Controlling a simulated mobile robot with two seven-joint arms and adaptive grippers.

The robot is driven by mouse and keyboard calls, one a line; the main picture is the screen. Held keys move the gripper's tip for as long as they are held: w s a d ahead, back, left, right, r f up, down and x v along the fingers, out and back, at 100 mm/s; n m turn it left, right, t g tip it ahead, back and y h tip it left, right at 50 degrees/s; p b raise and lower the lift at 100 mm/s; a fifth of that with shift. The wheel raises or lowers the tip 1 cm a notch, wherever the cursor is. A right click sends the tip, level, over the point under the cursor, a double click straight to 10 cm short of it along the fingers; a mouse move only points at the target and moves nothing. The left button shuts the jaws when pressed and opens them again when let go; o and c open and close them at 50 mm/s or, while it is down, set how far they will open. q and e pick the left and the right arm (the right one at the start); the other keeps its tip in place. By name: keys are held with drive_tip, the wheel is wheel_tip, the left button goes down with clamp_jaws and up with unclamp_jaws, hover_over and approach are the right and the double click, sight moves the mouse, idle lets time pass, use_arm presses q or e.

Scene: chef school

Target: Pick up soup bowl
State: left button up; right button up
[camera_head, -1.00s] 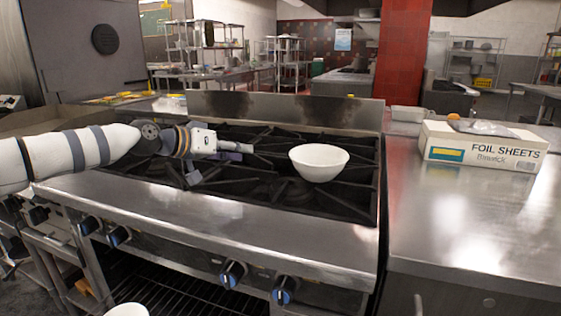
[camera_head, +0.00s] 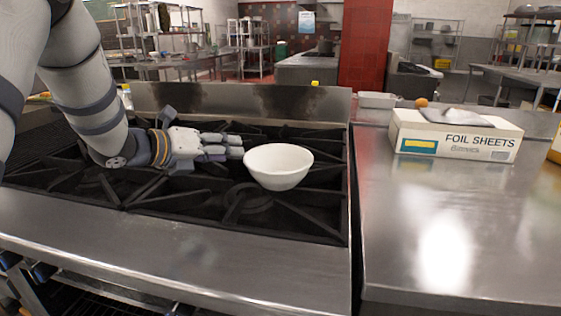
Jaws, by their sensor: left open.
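A white soup bowl (camera_head: 278,167) stands upright on the black grates of the stove (camera_head: 180,240), right of its middle. My left gripper (camera_head: 238,146) comes in from the left, low over the grates, with its fingers pointing right at the bowl. Its fingertips are just left of the bowl's rim, and the gripper is open and empty. I cannot tell whether a fingertip touches the bowl. My right gripper is not in view.
A steel counter (camera_head: 450,240) adjoins the stove on the right, with a foil sheets box (camera_head: 455,135) on it. A small metal pan (camera_head: 379,100) stands behind. The stove's backsplash (camera_head: 240,98) rises behind the grates. The counter's front is clear.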

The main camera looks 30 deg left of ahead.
sight(266, 151)
use_arm(q)
drive_tip(key=shift+d+r+m, duration=0.35)
drive_tip(key=shift+r+m, duration=0.15)
drive_tip(key=shift+m, duration=0.6)
drive_tip(key=shift+w+d+r+m+h, duration=0.2)
drive_tip(key=shift+m+h, duration=0.1)
drive_tip(key=shift+m, duration=0.2)
drive_tip(key=x, duration=0.3)
drive_tip(key=b+x, duration=0.1)
drive_tip(key=x, duration=0.3)
drive_tip(key=f+x, duration=0.1)
drive_tip(key=x, duration=0.3)
drive_tip(key=shift+s+d+b, duration=0.1)
drive_tip(key=shift+d+b, duration=0.1)
drive_tip(key=shift+b, duration=0.1)
drive_tip(key=shift+r, duration=0.1)
clamp_jaws()
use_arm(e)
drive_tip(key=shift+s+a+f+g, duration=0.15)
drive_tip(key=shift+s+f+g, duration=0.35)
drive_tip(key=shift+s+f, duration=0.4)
